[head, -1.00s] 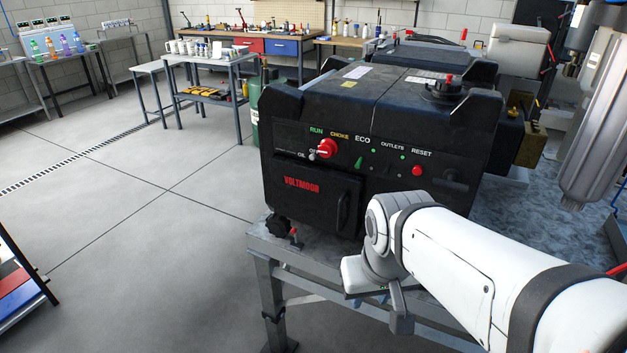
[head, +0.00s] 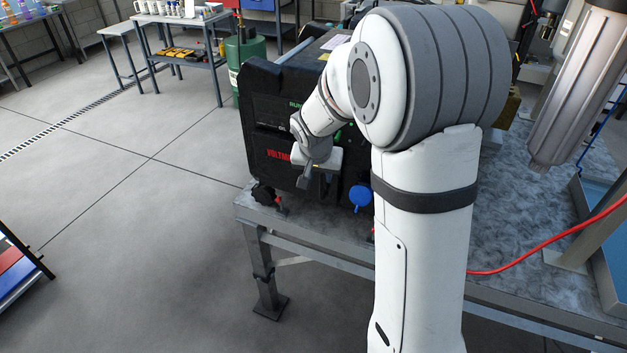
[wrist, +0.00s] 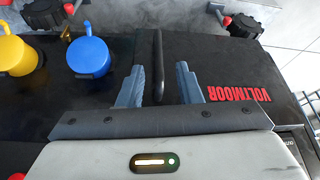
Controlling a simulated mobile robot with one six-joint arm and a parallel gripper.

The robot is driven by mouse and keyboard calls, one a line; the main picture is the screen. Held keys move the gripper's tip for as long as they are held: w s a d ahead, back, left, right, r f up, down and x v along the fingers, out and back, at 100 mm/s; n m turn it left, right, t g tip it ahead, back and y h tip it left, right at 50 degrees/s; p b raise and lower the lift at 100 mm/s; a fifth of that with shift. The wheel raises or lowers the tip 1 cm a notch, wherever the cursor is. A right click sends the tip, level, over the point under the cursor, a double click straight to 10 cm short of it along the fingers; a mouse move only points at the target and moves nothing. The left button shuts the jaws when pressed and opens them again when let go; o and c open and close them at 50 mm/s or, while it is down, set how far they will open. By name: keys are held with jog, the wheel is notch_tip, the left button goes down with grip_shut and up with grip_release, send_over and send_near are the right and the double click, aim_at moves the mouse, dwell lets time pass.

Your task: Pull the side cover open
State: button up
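The generator's black side cover (head: 268,172) bears red VOLTMOOR lettering, and my arm hides much of it in the head view. It also shows in the wrist view (wrist: 235,65). Its slim black bar handle (wrist: 158,60) is near the cover's left edge in the wrist view. My gripper (wrist: 160,80) is open, with one grey finger on each side of the handle and gaps visible on both sides. In the head view my gripper (head: 318,184) is close in front of the cover. The cover looks shut, though its handle edge is hidden there.
A blue cap (wrist: 88,55) and a yellow cap (wrist: 16,52) stand out beside the cover in the wrist view. A black knob (wrist: 236,17) lies past the cover's edge. A green cylinder (head: 246,65) stands behind the bench.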

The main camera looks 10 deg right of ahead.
aim_at(321, 183)
jog(key=x, duration=0.7)
jog(key=shift+s+p, duration=0.1)
jog(key=shift+p, duration=0.25)
jog(key=shift+c, duration=0.2)
jog(key=shift+r, duration=0.1)
grip_shut()
